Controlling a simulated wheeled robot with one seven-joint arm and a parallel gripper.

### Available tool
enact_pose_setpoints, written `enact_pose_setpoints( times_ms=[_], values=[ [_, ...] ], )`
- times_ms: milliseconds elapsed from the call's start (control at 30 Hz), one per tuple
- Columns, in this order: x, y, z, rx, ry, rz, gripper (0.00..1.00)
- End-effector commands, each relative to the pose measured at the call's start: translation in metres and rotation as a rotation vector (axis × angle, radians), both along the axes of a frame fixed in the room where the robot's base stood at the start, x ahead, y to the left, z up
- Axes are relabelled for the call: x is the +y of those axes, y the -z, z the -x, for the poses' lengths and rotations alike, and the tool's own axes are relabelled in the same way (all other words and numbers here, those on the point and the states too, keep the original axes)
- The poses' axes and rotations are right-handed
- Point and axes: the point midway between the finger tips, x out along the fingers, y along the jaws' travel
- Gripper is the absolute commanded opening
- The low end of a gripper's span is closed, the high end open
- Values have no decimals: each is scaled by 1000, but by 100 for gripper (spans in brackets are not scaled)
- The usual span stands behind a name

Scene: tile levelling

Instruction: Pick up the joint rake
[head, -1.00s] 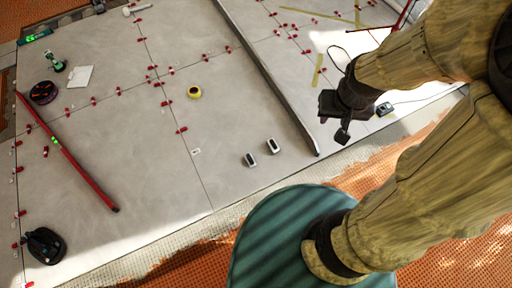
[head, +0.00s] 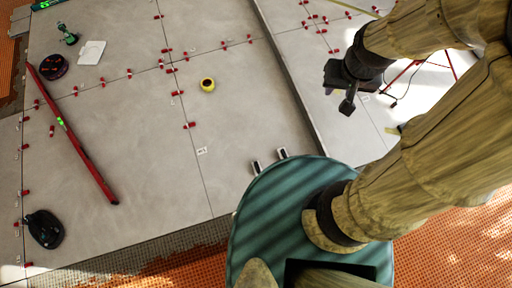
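I cannot make out a joint rake for certain in the head view. My gripper (head: 347,105) is a dark shape at the end of my arm, at the upper right above the grey tiles. Its fingers are small and dark, and I cannot tell whether they are open or shut. I see nothing clearly held in it. My arm hides part of the floor at the right.
Large grey tiles (head: 120,110) carry several red clips. A long metal bar (head: 291,75) crosses the tiles. Bare tile lies mid-left.

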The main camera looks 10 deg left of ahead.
Motion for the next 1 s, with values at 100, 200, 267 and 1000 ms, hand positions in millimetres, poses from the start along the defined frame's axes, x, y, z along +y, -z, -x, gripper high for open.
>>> enact_pose_setpoints(
  times_ms=[100, 200, 267, 1000],
  values=[
    [0, 0, 0, 0, 0, 0, 36],
    [0, 0, 0, 0, 0, 0, 36],
    [0, 0, 0, 0, 0, 0, 36],
    [38, 167, -46, 54, -99, 1, 69]
  ],
)
